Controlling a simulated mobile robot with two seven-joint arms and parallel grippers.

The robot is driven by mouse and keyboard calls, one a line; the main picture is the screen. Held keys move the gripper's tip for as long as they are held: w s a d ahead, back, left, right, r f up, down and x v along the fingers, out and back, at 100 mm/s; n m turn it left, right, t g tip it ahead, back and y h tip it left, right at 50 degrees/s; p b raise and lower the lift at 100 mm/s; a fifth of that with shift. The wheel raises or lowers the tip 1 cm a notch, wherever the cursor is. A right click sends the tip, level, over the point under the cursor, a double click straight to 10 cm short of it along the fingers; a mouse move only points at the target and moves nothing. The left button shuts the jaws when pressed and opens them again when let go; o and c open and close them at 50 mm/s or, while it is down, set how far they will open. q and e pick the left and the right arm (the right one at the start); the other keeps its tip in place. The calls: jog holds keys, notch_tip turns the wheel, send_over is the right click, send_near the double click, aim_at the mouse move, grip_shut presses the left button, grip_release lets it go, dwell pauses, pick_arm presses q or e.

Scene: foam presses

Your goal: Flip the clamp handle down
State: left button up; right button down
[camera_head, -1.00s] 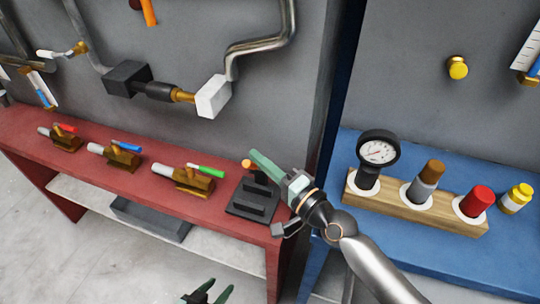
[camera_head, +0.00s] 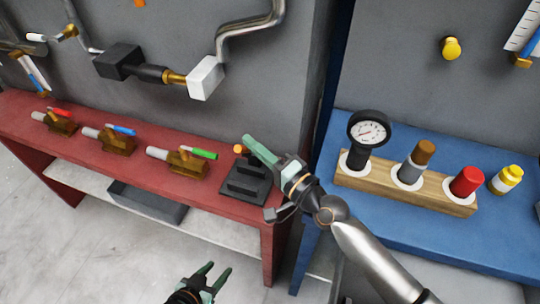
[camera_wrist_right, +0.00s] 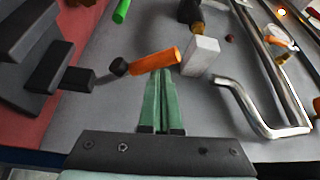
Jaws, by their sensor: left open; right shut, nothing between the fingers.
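The black clamp (camera_head: 245,183) stands at the right end of the red table. Its orange handle (camera_wrist_right: 153,62) shows in the right wrist view, with a dark rod and knob to its left. In the head view only the orange end of the handle (camera_head: 239,149) shows, above the clamp's base. My right gripper (camera_head: 250,142) is shut and empty; in the right wrist view its fingertips (camera_wrist_right: 160,74) are close to the handle. I cannot tell whether they touch it. My left gripper (camera_head: 218,273) is open and empty, low in front of the red table.
Several brass valves with coloured levers (camera_head: 186,159) line the red table (camera_head: 140,165). On the blue table (camera_head: 350,200), a wooden block (camera_head: 435,194) holds a gauge (camera_head: 368,130) and cylinders. A pipe with a white block (camera_head: 206,78) runs along the wall behind.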

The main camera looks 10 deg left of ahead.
pick_arm(q)
jog(key=shift+w+d+f+b, duration=0.25)
jog(key=shift+w+d+b, duration=0.15)
jog(key=shift+b, duration=0.25)
pick_arm(e)
jog(key=v, duration=1.2)
pick_arm(q)
jog(key=shift+s, duration=0.2)
pick_arm(e)
jog(key=shift+s, duration=0.1)
